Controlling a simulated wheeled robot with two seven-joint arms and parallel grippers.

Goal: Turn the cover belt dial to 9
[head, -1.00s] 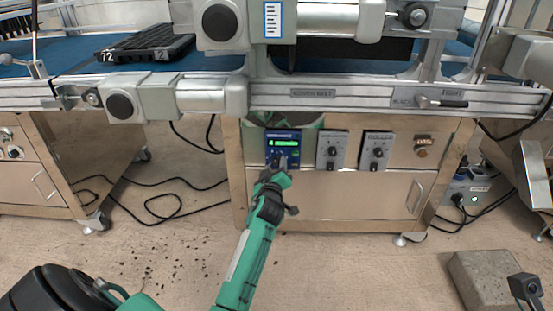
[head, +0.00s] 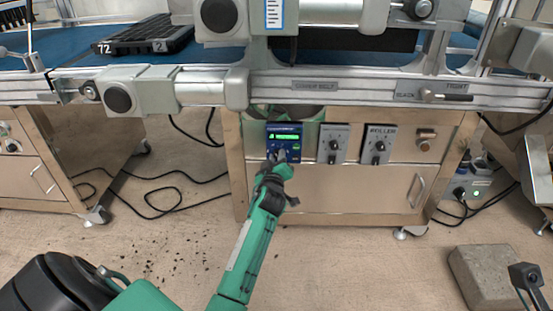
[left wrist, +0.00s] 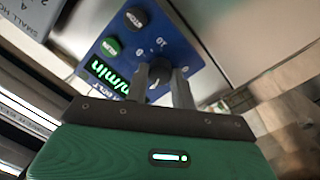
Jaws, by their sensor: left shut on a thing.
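The blue control panel (head: 297,129) with a lit green display is on the front of the steel cabinet. It also shows tilted in the left wrist view (left wrist: 178,48), with a black button, a green button and scale figures. The dark dial (left wrist: 158,84) sits between the fingers of my left gripper (left wrist: 164,84), which is shut on it. In the head view my left gripper (head: 281,158) covers the panel's lower part and hides the dial. The display value and the dial setting are too small or covered to read surely.
Two grey panels with dark knobs, one (head: 333,131) beside the other (head: 379,132), stand right of the blue panel. A conveyor rail (head: 315,87) runs above. A seed tray (head: 144,38) lies on the belt. Cables and a concrete block (head: 480,280) are on the floor.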

